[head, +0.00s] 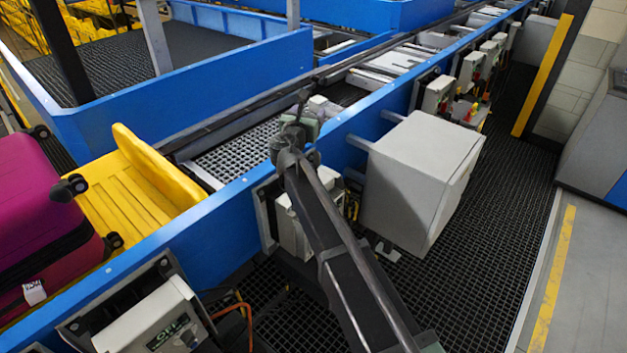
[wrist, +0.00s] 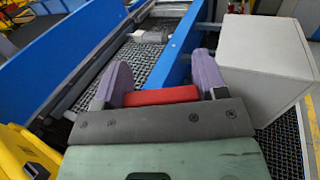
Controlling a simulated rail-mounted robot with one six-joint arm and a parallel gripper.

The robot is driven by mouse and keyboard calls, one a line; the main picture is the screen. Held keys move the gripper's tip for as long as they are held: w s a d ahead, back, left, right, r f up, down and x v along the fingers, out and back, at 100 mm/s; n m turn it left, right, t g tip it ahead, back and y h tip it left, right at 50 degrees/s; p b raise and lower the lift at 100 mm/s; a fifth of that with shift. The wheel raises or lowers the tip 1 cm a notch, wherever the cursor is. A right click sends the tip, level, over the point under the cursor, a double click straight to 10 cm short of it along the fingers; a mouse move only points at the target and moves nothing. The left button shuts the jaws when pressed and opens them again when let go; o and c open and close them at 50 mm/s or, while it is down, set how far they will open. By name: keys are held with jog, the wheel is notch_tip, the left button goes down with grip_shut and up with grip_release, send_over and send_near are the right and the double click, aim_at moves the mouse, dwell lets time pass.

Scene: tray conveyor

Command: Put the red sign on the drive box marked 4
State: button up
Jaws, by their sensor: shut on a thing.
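My gripper (wrist: 163,82) is shut on the red sign (wrist: 161,96), which shows as a red bar between the two purple fingers in the wrist view. In the head view my gripper (head: 305,115) is over the blue side rail of the conveyor, and the red sign cannot be made out there. Light grey drive boxes line the rail: one at the lower left (head: 152,318) with a dark label, one (head: 300,228) partly behind my arm, and others farther up (head: 437,94). I cannot read a 4 on any of them.
A large grey cabinet (head: 420,165) stands right of my arm, and also shows in the wrist view (wrist: 265,55). The blue rail (head: 190,232) runs diagonally. A yellow tray (head: 125,195) and a magenta suitcase (head: 40,215) are at the left. Dark grating at the right is clear.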

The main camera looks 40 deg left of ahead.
notch_tip(320, 180, down, 19)
jog(key=b, duration=1.7)
jog(key=shift+w+f, duration=0.15)
jog(key=shift+r, duration=0.3)
jog(key=shift+f, duration=0.3)
jog(key=o, duration=1)
jog(key=shift+r, duration=0.1)
jog(key=shift+r, duration=0.4)
jog(key=v, duration=1.2)
jog(key=shift+f, duration=0.2)
